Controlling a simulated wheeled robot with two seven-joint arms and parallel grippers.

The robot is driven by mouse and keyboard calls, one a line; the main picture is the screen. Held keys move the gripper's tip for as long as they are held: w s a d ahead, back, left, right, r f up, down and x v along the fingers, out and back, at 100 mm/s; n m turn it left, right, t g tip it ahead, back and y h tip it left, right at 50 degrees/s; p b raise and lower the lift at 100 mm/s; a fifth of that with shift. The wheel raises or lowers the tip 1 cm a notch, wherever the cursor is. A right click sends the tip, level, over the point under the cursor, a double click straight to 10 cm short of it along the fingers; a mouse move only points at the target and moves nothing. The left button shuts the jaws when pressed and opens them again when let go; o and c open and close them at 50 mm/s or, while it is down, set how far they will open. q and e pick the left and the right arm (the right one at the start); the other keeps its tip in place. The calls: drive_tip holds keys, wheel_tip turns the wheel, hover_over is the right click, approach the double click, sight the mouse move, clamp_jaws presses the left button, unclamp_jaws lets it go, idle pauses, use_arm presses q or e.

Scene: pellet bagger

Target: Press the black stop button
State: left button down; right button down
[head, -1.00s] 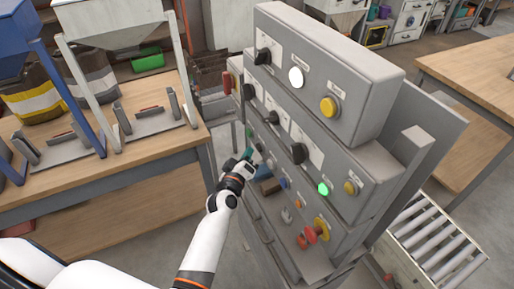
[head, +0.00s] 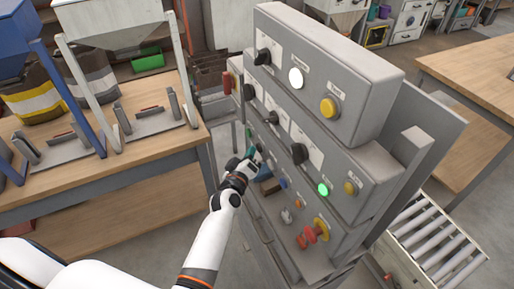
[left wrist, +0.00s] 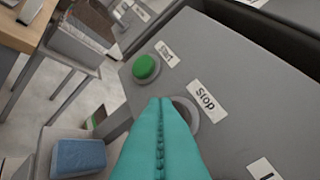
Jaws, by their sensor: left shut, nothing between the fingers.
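My left gripper (left wrist: 162,108) is shut and empty, its teal fingers together and pointing at the panel. In the left wrist view its tips overlap the round grey collar (left wrist: 190,107) beside the label "Stop" (left wrist: 207,101). The fingers hide most of the stop button within that collar, and I cannot tell whether they touch it. A green button (left wrist: 146,67) with the label "Start" sits just up and left of the tips. In the head view the left gripper (head: 250,157) is at the left side of the grey control console. My right gripper is not in view.
The stepped grey console (head: 325,62) carries several knobs, lamps and buttons, including a lit green one (head: 323,189) and a red-orange knob on yellow (head: 320,229). A wooden bench (head: 110,200) stands left, a roller conveyor (head: 425,240) right. A blue block (left wrist: 78,157) lies below the panel.

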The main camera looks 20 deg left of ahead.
use_arm(q)
drive_tip(key=shift+w+d, duration=0.2)
idle(0.6)
drive_tip(key=shift+s+a, duration=0.5)
drive_tip(key=shift+s, duration=0.05)
drive_tip(key=s+a, duration=0.4)
drive_tip(key=shift+s+p, duration=0.25)
drive_tip(key=shift+p, duration=0.15)
idle(0.5)
